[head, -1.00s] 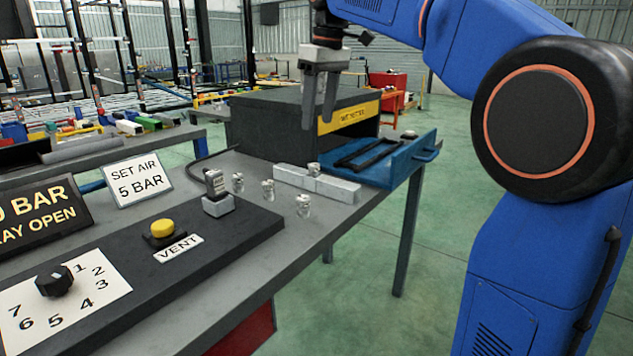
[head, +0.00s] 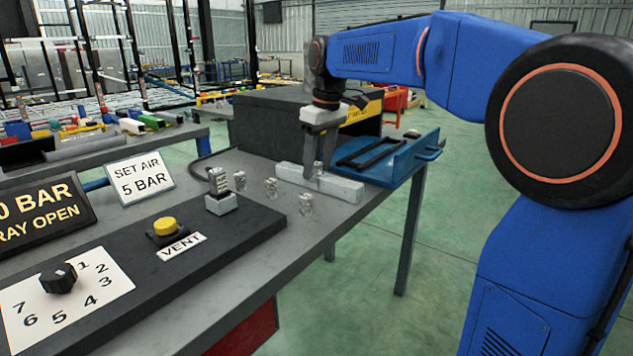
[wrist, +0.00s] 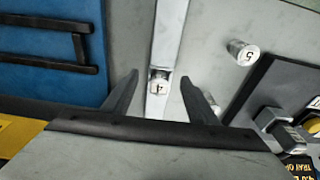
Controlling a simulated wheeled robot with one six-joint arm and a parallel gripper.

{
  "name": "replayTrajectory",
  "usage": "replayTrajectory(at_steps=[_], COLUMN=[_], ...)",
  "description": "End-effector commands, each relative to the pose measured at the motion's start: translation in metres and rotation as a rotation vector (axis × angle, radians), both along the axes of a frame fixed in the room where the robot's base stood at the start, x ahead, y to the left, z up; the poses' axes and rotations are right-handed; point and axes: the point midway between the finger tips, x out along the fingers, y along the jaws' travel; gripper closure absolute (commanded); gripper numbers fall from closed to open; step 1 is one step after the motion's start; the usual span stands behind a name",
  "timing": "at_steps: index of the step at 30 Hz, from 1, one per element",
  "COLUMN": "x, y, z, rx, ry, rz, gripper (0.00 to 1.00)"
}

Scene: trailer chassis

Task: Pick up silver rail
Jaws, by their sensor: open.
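The silver rail (head: 343,188) is a long light-grey bar lying on the grey bench in front of the blue tray. My gripper (head: 317,172) is open and pointing down at the middle of the rail in the head view, partly hiding it. In the wrist view the rail (wrist: 168,35) runs up the picture between the two open fingers (wrist: 160,79), one on each side. A small silver cylinder marked 4 (wrist: 160,84) sits on the rail between the fingers. I cannot tell whether the fingers touch the rail.
A silver cylinder marked 5 (wrist: 243,54) stands beside the rail. Several such cylinders (head: 271,187) stand on the bench. A blue tray (head: 421,155) with black bars lies behind the rail. A dark control panel (head: 115,275) with knob and yellow button is nearer.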

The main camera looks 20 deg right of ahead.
Motion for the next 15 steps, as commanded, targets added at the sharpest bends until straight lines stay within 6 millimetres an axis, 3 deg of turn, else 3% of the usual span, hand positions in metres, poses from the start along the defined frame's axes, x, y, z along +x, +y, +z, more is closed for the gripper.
replayTrajectory(at_steps=[6,14,15], x=[0.002,0.003,0.003], y=[0.001,0.001,0.002], z=[-0.021,-0.023,-0.023], rx=[0.0,0.0,0.0], ry=[0.0,-0.001,-0.001], rz=[0.001,0.001,0.001], gripper=[0.47,0.47,0.54])
